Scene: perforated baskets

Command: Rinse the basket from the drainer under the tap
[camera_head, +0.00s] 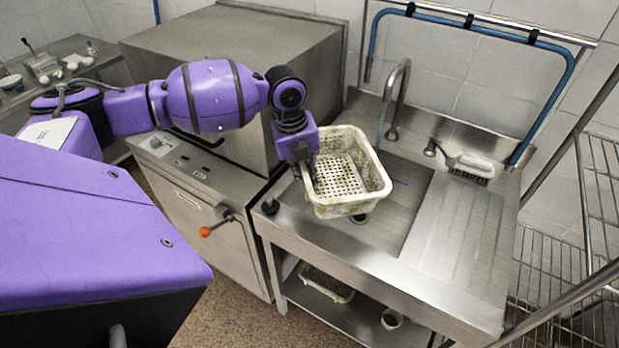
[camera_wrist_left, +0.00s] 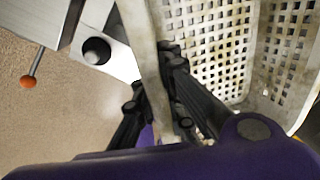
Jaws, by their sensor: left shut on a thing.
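A white perforated basket (camera_head: 350,205) with dark stains hangs upright over the left part of the steel sink (camera_head: 405,160). My left gripper (camera_head: 308,172) is shut on its left rim, and the basket looks held above the basin. In the left wrist view the two fingers (camera_wrist_left: 160,95) pinch the basket's rim, with its perforated wall (camera_wrist_left: 215,40) beside them. The curved tap (camera_head: 397,95) stands behind the basket, up and to its right. The drainboard (camera_head: 460,225) to the right of the basin is bare. My right gripper is not in view.
A scrubbing brush (camera_head: 472,165) lies at the sink's back right. A steel machine (camera_head: 235,65) stands to the left. A blue hose (camera_head: 480,30) hangs on a rail behind. A wire rack (camera_head: 560,265) stands at right. Another basket (camera_head: 327,282) is on the lower shelf.

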